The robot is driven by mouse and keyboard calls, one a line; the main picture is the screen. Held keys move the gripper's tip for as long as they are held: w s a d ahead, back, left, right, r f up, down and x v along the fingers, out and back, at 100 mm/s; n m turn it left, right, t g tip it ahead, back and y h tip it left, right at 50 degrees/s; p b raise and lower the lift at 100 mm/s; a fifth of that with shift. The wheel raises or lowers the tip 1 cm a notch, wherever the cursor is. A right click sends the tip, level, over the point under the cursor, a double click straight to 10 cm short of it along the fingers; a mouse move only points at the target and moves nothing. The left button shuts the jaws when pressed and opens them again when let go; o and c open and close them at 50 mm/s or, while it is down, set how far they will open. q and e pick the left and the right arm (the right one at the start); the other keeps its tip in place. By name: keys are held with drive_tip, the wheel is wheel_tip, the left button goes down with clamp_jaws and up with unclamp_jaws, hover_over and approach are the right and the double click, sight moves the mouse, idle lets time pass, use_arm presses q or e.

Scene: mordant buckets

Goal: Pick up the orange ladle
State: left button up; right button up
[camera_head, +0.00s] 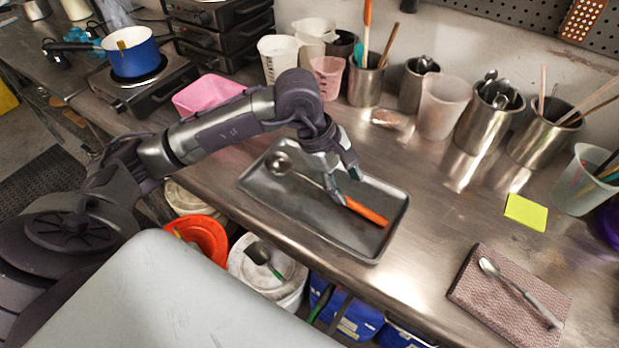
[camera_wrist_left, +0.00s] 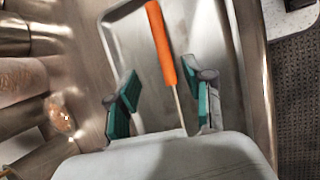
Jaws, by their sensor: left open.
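The orange ladle (camera_head: 366,211) lies in a grey metal tray (camera_head: 262,202) on the counter. Its metal bowl is at the tray's upper left and its orange handle points to the lower right. My left gripper (camera_head: 343,190) is over the tray at the ladle's shaft, near the handle. In the left wrist view the orange handle (camera_wrist_left: 160,42) and thin shaft run between the two teal-padded fingers of the open left gripper (camera_wrist_left: 163,103). I cannot tell whether either finger touches the ladle. My right gripper is not in view.
Metal cups (camera_head: 480,125) and plastic beakers (camera_head: 443,107) line the counter's back. A folded cloth (camera_head: 480,296) with a spoon (camera_head: 522,290) lies at the right. A pink tub (camera_head: 207,94) stands behind my left arm. Buckets (camera_head: 287,290) stand below the counter's front edge.

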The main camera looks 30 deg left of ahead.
sight(351, 202)
use_arm(q)
drive_tip(key=shift+d+f+p, duration=0.2)
drive_tip(key=shift+f+p, duration=0.1)
drive_tip(key=shift+f, duration=0.3)
drive_tip(key=x, duration=0.1)
drive_tip(key=p+x, duration=0.1)
drive_tip(key=x, duration=0.1)
drive_tip(key=shift+s+f, duration=0.25)
drive_tip(key=shift+f, duration=0.05)
drive_tip(key=shift+w+d+f, duration=0.1)
drive_tip(key=shift+f, duration=0.25)
drive_tip(key=shift+c, duration=0.2)
drive_tip(key=shift+f, duration=0.1)
clamp_jaws()
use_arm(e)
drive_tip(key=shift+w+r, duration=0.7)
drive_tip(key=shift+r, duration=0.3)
